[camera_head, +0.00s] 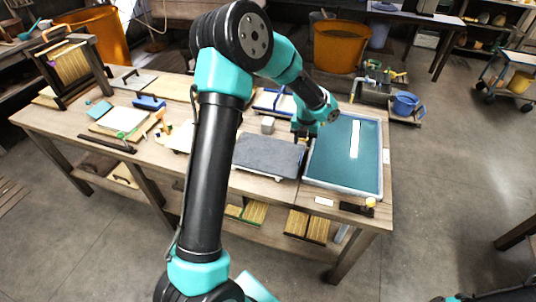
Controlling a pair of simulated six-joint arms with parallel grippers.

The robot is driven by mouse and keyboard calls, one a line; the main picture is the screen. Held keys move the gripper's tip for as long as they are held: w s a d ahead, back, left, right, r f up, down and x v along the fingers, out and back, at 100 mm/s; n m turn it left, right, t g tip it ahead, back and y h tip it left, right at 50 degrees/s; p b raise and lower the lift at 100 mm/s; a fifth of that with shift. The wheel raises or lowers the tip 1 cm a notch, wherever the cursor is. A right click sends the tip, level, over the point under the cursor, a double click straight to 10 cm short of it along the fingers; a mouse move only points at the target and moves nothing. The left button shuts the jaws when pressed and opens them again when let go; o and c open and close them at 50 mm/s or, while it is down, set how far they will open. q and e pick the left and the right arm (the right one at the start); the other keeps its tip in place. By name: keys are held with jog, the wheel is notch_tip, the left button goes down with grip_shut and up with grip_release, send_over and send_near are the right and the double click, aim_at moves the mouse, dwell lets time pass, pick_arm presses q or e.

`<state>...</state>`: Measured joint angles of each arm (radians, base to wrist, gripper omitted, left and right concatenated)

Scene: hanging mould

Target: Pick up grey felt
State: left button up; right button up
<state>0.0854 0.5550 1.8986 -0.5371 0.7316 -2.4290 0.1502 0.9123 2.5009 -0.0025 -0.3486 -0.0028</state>
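A dark grey felt sheet (268,155) lies flat on a pale support at the front of the wooden table, just left of the vat. Part of its left side is hidden behind my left arm. My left gripper (302,137) is small and dark, at the felt's far right corner, between the felt and the vat. I cannot tell whether it touches the felt, or whether its fingers are open or shut. My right gripper is not in view.
A vat (331,166) of teal liquid with a white strip takes up the table's right end. Boards, a blue-handled tool (149,102) and a wooden frame (75,64) crowd the left. A blue bucket (406,103) stands beyond the right end.

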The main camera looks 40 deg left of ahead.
aim_at(302, 153)
pick_arm(q)
jog(key=shift+f, duration=1.1)
jog(key=shift+f, duration=0.1)
notch_tip(302, 153, down, 5)
grip_shut()
